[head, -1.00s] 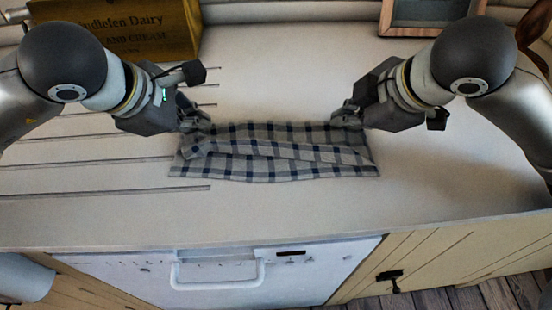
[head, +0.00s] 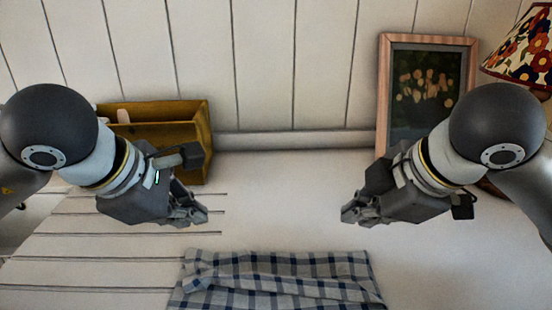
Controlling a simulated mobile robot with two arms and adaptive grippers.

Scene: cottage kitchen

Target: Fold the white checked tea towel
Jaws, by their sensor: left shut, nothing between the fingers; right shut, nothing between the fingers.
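The white checked tea towel (head: 275,283), with dark blue and grey checks, lies on the white counter at the bottom middle of the head view. It looks folded over, with a wrinkled layer along its top, and its near edge is cut off by the frame. My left gripper (head: 203,215) is shut and empty, beyond the towel's far left corner. My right gripper (head: 346,215) is shut and empty, beyond its far right part. Both grippers are apart from the cloth.
A yellow-brown wooden box (head: 165,131) stands at the back left by the panelled wall. A framed picture (head: 427,95) leans at the back right, beside a flowered lampshade (head: 524,50). Grooves run across the counter (head: 285,190) on the left. Its middle is clear.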

